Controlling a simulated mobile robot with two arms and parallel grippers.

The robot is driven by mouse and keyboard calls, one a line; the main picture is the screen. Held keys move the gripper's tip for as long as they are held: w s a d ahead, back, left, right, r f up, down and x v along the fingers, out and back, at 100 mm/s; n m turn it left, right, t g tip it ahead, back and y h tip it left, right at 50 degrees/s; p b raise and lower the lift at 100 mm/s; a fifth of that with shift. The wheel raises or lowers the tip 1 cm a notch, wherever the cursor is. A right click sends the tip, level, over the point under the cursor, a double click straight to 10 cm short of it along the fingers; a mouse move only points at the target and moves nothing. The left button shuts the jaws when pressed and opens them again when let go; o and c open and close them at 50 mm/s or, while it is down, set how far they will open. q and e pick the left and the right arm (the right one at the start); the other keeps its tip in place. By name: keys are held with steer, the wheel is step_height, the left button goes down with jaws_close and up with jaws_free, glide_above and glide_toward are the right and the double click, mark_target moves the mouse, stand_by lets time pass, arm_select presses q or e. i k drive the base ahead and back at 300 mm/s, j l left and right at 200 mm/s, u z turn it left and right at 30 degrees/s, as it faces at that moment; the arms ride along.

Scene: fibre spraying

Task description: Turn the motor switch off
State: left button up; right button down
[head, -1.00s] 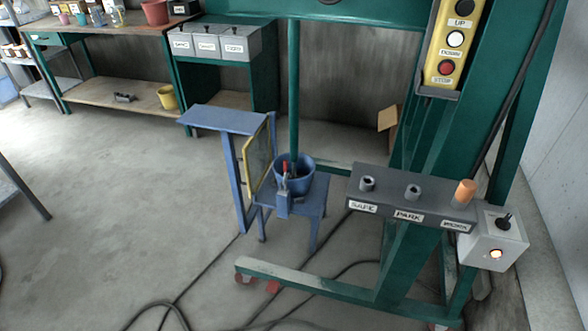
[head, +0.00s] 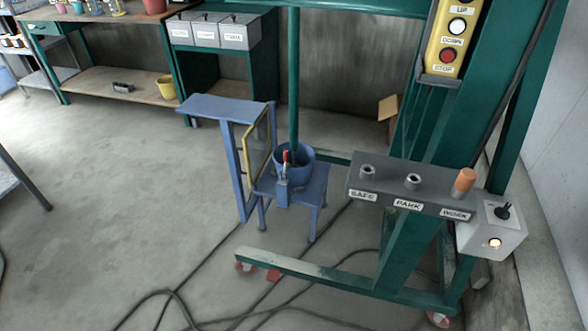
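The motor switch appears to be the black toggle (head: 503,212) on top of a white switch box (head: 480,239) at the right of the head view. The box is fixed at the right end of the dark panel on the green frame. A round lamp (head: 495,243) on the box's front is lit. The toggle leans a little; I cannot tell its marked position. Neither of my grippers shows in the head view.
The dark panel (head: 385,192) carries SAFE, PARK and WORK sockets, with an orange peg (head: 464,181) in WORK. A yellow button pendant (head: 449,38) hangs above. Cables (head: 180,292) cross the floor.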

mark_target(502, 213)
steer(key=i+j+z, duration=0.1)
steer(key=i+j, duration=0.45)
steer(key=j, duration=0.3)
steer(key=i+j+z, duration=0.15)
steer(key=j, duration=0.3)
steer(key=i+z, duration=0.1)
steer(key=z, duration=1.2)
